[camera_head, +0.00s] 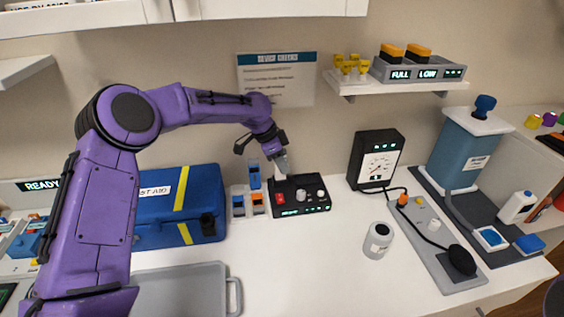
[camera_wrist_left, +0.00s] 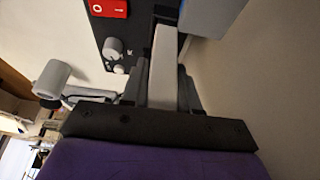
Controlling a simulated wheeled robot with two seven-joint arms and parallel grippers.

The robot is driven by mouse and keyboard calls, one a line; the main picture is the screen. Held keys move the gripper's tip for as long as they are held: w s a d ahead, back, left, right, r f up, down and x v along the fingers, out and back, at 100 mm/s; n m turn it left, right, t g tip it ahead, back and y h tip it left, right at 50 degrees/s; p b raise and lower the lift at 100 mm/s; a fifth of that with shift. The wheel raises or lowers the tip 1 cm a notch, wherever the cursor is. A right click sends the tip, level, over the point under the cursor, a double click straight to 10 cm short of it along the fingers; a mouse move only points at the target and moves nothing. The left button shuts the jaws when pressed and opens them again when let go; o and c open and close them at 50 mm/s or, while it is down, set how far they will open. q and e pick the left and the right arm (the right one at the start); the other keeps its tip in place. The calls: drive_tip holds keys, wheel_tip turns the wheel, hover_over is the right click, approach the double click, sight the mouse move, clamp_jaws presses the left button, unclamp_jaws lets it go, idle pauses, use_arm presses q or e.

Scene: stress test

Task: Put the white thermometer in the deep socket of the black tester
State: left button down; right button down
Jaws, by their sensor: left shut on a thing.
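The black tester (camera_head: 316,208) stands on the white counter against the wall, with a red switch, knobs and small green lights on its front. It also shows in the wrist view (camera_wrist_left: 145,42). My left gripper (camera_head: 281,158) is above the tester's back left part. In the wrist view, its fingers (camera_wrist_left: 162,92) are shut on a pale, flat-sided bar, which I take for the white thermometer (camera_wrist_left: 163,62). The bar points down to the tester, beside the knobs. Its lower end and the sockets are hidden, so I cannot tell whether it is inside one. My right gripper is out of view.
A blue first-aid case (camera_head: 178,215) and small blue and orange items (camera_head: 253,190) stand left of the tester. A black gauge box (camera_head: 378,160) and a grey jar (camera_head: 378,240) are to its right. A grey tray (camera_head: 190,272) lies in front. The counter directly before the tester is clear.

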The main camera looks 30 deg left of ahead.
use_arm(q)
drive_tip(key=c, duration=0.8)
unclamp_jaws()
drive_tip(key=b+v, duration=0.1)
drive_tip(key=v, duration=0.9)
drive_tip(key=shift+a+r, duration=0.1)
drive_tip(key=shift+r, duration=0.2)
drive_tip(key=shift+s+f, duration=0.1)
drive_tip(key=shift+f, duration=0.05)
